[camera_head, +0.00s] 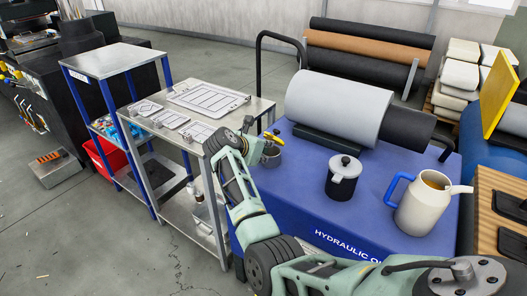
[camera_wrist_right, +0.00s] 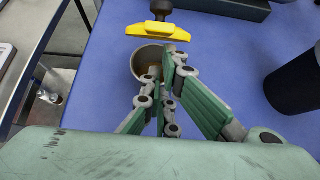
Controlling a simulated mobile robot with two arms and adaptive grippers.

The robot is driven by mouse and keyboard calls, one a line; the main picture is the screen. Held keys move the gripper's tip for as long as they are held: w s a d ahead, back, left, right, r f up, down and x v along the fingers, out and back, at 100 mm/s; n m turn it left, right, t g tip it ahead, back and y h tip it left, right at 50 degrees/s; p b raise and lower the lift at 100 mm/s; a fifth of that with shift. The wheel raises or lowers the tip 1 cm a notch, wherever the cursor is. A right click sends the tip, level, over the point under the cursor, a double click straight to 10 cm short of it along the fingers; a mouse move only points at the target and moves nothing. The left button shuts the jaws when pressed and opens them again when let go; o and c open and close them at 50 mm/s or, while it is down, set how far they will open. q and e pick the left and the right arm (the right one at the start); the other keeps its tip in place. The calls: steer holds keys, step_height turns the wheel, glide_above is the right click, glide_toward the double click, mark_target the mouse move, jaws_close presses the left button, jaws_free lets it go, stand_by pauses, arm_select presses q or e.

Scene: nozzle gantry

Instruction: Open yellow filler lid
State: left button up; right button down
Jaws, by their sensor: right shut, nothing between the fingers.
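The yellow filler lid (camera_wrist_right: 157,30) stands at the far rim of the grey filler cup (camera_wrist_right: 141,62) in the right wrist view, with a dark knob beyond it. The cup's mouth shows uncovered. In the head view the lid (camera_head: 273,138) is a small yellow piece above the cup (camera_head: 271,157) at the left end of the blue tank top. My right gripper (camera_wrist_right: 167,70) is shut and empty, its fingertips over the cup's mouth, just short of the lid. I cannot tell if they touch the cup. My left gripper is not in view.
The blue tank (camera_head: 307,190) carries a large grey cylinder (camera_head: 335,108), a dark lidded canister (camera_head: 343,178) and a cream jug (camera_head: 422,205) with a blue handle. A metal cart (camera_head: 180,110) with plates stands left, close to my right arm.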

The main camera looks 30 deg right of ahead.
steer(key=shift+w, duration=0.1)
steer(key=shift+r, duration=0.1)
stand_by(0.3)
steer(key=shift+r+y, duration=0.2)
steer(key=shift+y, duration=0.2)
